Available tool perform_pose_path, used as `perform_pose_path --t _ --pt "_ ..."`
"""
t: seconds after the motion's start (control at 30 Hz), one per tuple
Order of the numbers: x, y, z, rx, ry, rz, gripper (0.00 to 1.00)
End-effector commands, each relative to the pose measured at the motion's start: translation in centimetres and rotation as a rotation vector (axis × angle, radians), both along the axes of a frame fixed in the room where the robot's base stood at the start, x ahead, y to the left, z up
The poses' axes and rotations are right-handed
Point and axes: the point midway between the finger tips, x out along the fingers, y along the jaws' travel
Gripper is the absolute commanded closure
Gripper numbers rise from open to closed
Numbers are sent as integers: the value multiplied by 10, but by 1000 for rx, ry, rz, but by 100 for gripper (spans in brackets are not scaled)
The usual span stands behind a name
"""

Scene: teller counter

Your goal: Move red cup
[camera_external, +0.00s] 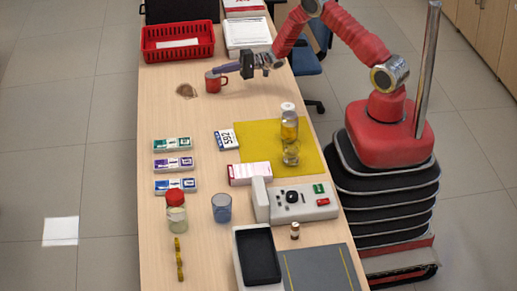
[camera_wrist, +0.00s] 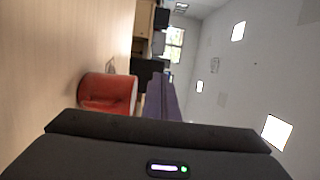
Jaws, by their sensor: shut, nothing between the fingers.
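The red cup (camera_external: 213,83) stands upright on the wooden counter, near its far end. My gripper (camera_external: 217,72) reaches in from the right, low over the counter, with its fingers close to the cup's top. The fingers are shut with nothing between them. In the wrist view the red cup (camera_wrist: 108,93) lies sideways in the picture, beside the purple-grey fingers (camera_wrist: 160,98). I cannot tell whether the fingers touch the cup.
A red basket (camera_external: 178,42) and paper stacks stand behind the cup. A brown ring-like mark (camera_external: 187,91) lies left of it. Bottles on a yellow mat (camera_external: 252,133), small boxes, a blue glass (camera_external: 221,208) and a device (camera_external: 295,203) fill the nearer counter.

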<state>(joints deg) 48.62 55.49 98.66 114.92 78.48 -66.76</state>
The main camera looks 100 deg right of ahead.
Motion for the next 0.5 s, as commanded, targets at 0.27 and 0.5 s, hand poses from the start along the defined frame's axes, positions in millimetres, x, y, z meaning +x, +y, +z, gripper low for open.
perform_pose_path --t 0.27,0.5 --pt "-1 -43 -1 0 0 -2 100" --pt "0 -75 0 -1 0 -2 100"
